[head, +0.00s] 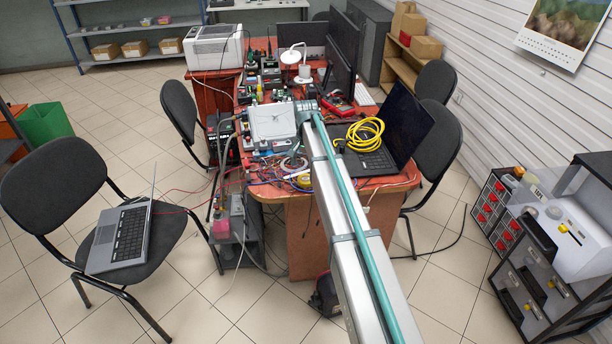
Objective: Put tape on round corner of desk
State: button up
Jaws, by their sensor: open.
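The red desk (377,182) stands in the middle, with its rounded near edge facing me. Near this edge lies a ring-shaped, pale roll or coil (293,163). A small yellow round item (303,181) lies just in front of it, partly behind my silver beam. Either could be the tape; they are too small to tell. My beam and teal hose cross the desk from the bottom and hide part of its near edge. I cannot make out my gripper's fingers anywhere in the view.
A yellow cable coil (365,134) lies on an open laptop (385,140) on the desk's right. A white box-shaped device (272,122) and tangled wires crowd the left. A chair (130,230) bearing a laptop (124,232) stands left. Floor is clear at front left.

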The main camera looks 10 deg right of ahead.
aim_at(306, 178)
notch_tip(306, 178, up, 7)
jog(key=shift+b, duration=0.45)
jog(key=s+f+n, duration=0.4)
jog(key=s+f, duration=1.5)
jog(key=s, duration=0.1)
jog(key=s+f+n+g, duration=0.1)
jog(key=s+f+g, duration=0.1)
jog(key=s+f, duration=0.6)
jog(key=s+f+n+g, duration=0.1)
jog(key=s+f, duration=0.8)
jog(key=s, duration=1.3)
jog(key=s+f+n+g, duration=0.1)
jog(key=s+f+g, duration=0.2)
jog(key=s+f, duration=0.6)
jog(key=s, duration=0.6)
jog(key=shift+s+a+f+g, duration=0.15)
jog(key=shift+a+f+g, duration=0.1)
jog(key=shift+a+g, duration=0.15)
